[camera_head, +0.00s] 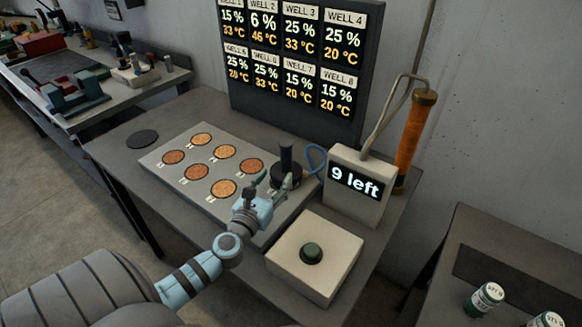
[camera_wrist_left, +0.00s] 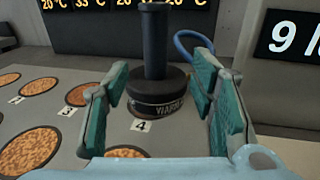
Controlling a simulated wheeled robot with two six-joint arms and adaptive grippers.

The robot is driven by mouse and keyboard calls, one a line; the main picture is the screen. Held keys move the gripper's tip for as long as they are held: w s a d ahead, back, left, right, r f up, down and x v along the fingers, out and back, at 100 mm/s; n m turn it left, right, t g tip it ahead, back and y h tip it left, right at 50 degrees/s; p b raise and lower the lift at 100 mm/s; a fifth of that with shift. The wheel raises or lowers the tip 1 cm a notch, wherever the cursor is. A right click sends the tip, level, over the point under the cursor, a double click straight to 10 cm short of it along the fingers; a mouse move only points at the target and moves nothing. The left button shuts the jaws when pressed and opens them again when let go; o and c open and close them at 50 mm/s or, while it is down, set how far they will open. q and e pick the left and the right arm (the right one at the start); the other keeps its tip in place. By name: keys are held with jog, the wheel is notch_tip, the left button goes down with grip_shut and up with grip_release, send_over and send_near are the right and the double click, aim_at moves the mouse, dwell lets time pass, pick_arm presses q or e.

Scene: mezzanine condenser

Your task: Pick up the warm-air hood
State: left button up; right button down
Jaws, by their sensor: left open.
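The warm-air hood (camera_head: 286,172) is a dark round cap with an upright black handle. It stands on the grey well plate (camera_head: 170,185), at its right end, beside the label 4. In the left wrist view the hood (camera_wrist_left: 156,88) is upright, with lettering partly readable on its rim. My left gripper (camera_head: 274,181) is open and low over the plate, on the near side of the hood. In the left wrist view its two fingers (camera_wrist_left: 161,82) stand to the left and right of the hood, with nothing clamped. My right gripper is not in view.
Behind is a wells readout board (camera_head: 295,110). Several grain-filled wells (camera_head: 223,188) lie left.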

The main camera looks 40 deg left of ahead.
aim_at(284, 161)
pick_arm(q)
jog(key=x, duration=0.9)
jog(key=shift+w+a+r, duration=0.15)
jog(key=shift+w+a, duration=0.2)
jog(key=shift+a, duration=0.05)
grip_shut()
jog(key=shift+r, duration=0.1)
